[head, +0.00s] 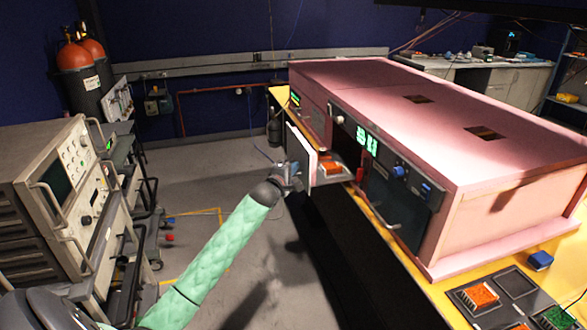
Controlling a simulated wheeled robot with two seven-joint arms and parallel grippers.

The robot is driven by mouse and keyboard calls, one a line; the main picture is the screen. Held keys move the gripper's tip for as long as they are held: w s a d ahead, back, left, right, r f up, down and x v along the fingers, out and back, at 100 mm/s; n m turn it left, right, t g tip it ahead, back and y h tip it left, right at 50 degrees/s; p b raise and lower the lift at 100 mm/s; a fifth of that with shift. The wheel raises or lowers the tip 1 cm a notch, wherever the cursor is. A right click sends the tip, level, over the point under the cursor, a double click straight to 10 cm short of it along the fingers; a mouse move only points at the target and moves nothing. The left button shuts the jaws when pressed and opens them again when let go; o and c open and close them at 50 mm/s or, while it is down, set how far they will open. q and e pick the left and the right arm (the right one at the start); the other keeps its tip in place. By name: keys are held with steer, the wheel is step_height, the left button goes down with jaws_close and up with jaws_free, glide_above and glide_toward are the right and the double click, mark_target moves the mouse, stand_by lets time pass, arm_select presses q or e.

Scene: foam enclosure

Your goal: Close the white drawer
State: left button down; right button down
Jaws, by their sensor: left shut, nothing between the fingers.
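The white drawer (306,156) stands pulled out from the left front of the pink foam enclosure (400,95). Its upright white front panel faces left, and a tray part with an orange block (331,168) shows behind it. My left gripper (294,171) is at the outer face of the white panel, near its lower middle. It is small and dark here, and I cannot tell whether it touches the panel. Its fingers are shut with nothing between them. My left arm is in a green sleeve and reaches up from the bottom left. My right gripper is not in view.
A yellow table (430,290) carries the enclosure. A dark front panel with a handle (400,190) sits right of the drawer. Grey instruments on a cart (60,200) stand at left. The grey floor (225,165) between is mostly clear.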

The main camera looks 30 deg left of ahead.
mark_target(340, 165)
arm_select(q)
steer(key=shift+w, duration=0.1)
